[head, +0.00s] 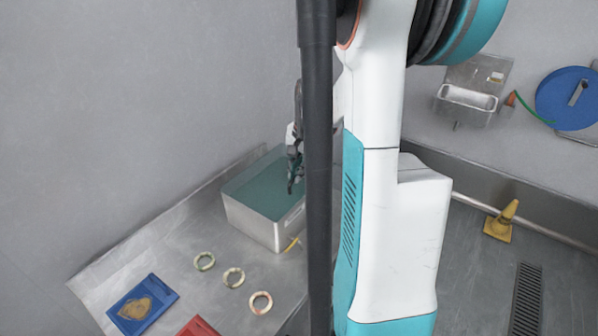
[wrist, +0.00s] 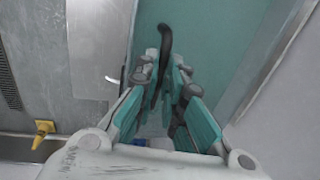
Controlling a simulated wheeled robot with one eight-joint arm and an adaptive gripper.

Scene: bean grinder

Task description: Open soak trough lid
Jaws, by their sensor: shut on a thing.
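The soak trough (head: 262,228) is a rectangular steel box on the steel table, left of my arm in the head view. Its top shows a flat teal surface (head: 265,185), which I take for the lid; it also fills much of the wrist view (wrist: 215,35). A dark curved handle (wrist: 165,38) shows between my fingers in the wrist view. My gripper (wrist: 164,65) is shut on this handle. In the head view my gripper (head: 293,168) is over the right part of the trough. My arm and a dark post hide the trough's right end.
Several pale rings (head: 233,277) lie in front of the trough. A blue tray (head: 130,318) with brown material and a red tray (head: 198,329) are at the table's front. A yellow cone-shaped object (head: 503,220) and a floor grate (head: 526,300) are at right. A wall stands behind the table.

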